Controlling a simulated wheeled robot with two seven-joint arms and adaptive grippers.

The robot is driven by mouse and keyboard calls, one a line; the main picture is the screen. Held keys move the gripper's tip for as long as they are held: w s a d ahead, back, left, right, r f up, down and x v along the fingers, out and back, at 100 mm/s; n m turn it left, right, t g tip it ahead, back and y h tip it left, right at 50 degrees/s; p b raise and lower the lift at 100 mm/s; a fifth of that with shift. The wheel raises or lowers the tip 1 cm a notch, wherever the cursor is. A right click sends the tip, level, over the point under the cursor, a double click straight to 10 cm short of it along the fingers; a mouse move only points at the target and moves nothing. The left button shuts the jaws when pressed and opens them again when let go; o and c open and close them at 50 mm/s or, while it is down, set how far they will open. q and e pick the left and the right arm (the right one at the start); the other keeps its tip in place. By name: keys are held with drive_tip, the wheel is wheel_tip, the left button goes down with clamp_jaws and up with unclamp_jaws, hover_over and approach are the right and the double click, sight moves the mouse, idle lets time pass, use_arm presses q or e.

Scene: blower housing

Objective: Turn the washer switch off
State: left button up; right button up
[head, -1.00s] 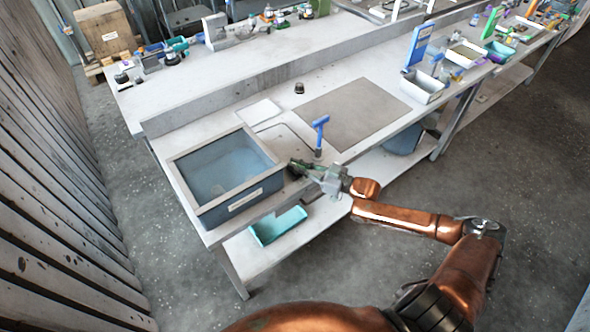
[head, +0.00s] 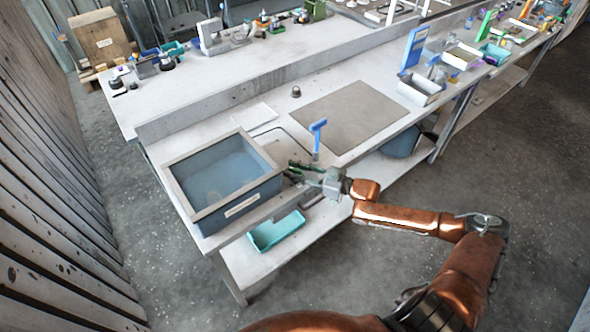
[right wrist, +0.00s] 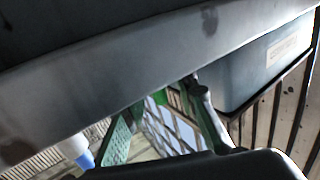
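The washer looks to be the blue-grey basin (head: 234,203) with a pale rim and a front label, at the left end of the bench; its side also shows in the right wrist view (right wrist: 262,62). I cannot make out its switch. My right gripper (head: 291,171) is just right of the basin, by the bench's front edge. In the right wrist view, its two green fingers (right wrist: 164,122) stand apart with a pale gridded surface seen between them. I see nothing clearly held. Contact with the basin cannot be told. My left gripper is out of view.
A blue-headed upright tool (head: 317,134) stands close behind my right gripper. A grey mat (head: 352,114) and a small dark knob-like item (head: 296,91) lie further back. A teal tray (head: 276,231) sits on the lower shelf. The floor in front is clear.

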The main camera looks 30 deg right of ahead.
drive_tip(key=v, duration=1.2)
idle(0.6)
